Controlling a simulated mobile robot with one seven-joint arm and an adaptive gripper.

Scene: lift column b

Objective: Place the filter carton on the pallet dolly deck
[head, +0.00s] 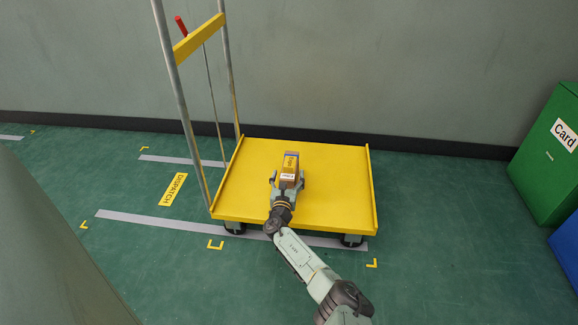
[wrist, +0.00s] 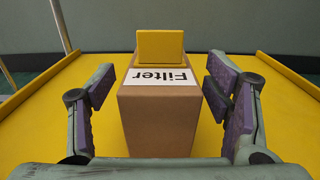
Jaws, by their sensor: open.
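The filter carton (head: 290,173) is a brown box with a white label and a yellow patch, over the yellow pallet dolly deck (head: 330,185) in the head view. In the wrist view the carton (wrist: 160,115) is upright, its "Filter" label facing up, and the yellow deck (wrist: 40,115) spreads around it. It appears to rest on the deck, though its base is hidden. My gripper (head: 288,186) is open around the carton. In the wrist view its purple-padded fingers (wrist: 160,100) stand on both sides, with a visible gap at each.
The dolly has raised side lips and a tall handle frame (head: 181,105) at its left. A green "Card" bin (head: 545,155) and a blue bin (head: 566,245) stand at the right. A grey wall (head: 400,70) is behind. The deck around the carton is clear.

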